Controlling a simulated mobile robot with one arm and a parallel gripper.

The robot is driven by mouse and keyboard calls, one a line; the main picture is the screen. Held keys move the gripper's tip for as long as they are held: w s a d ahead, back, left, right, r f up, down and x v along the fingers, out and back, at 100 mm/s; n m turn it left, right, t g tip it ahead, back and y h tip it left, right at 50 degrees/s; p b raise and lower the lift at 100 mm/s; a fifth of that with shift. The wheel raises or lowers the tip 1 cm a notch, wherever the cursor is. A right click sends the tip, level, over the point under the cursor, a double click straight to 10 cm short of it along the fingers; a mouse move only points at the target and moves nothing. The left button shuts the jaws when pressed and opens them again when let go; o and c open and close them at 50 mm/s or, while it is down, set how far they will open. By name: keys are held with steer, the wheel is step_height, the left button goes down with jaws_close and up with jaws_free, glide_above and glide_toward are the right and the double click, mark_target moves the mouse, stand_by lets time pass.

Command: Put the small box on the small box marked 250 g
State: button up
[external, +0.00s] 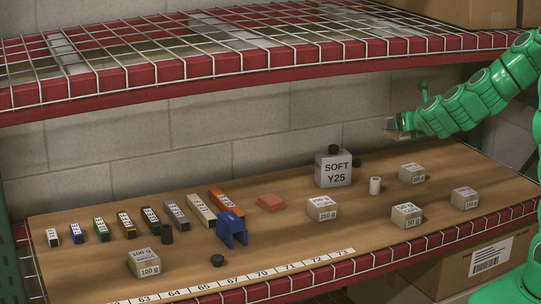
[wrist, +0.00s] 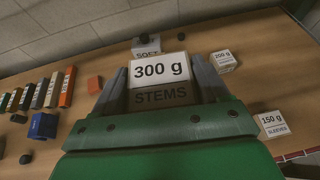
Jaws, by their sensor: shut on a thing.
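My gripper (external: 398,125) is raised above the back right of the wooden shelf, under the upper shelf. In the wrist view its two fingers are shut on a small box (wrist: 160,80) marked 300 g and STEMS. The held box is hard to make out in the external view. The small box marked 250 g (external: 322,210) stands upright on the shelf, below and left of my gripper, with nothing on top. It does not show in the wrist view.
A grey SOFT Y25 box (external: 333,172) with a dark cap stands behind the 250 g box. A blue bracket (external: 231,231) stands left. An upper rack (external: 240,62) hangs overhead.

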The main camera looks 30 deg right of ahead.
steer(key=w+a, duration=0.1)
steer(key=a+m+h, duration=0.1)
steer(key=w+a+h, duration=0.1)
steer(key=shift+w+f+m, duration=0.25)
steer(key=shift+w+m, duration=0.1)
steer(key=shift+m, duration=0.05)
steer(key=s+a+f+m+g+h, duration=0.2)
steer(key=s+a+f+m+h, duration=0.1)
steer(key=a, duration=0.3)
steer(key=s+a+f+m+g+h, duration=0.2)
steer(key=s+a+f+m+h, duration=0.1)
steer(key=a, duration=0.4)
glide_above(322, 202)
steer(key=shift+s+d+f, duration=0.1)
steer(key=shift+s+f, duration=0.05)
steer(key=shift+f, duration=2.25)
steer(key=shift+s+f, duration=0.15)
steer(key=shift+f, duration=2.2)
steer(key=shift+f, duration=0.1)
steer(key=shift+w+f, duration=0.3)
steer(key=shift+f, duration=1.5)
steer(key=shift+f, duration=0.15)
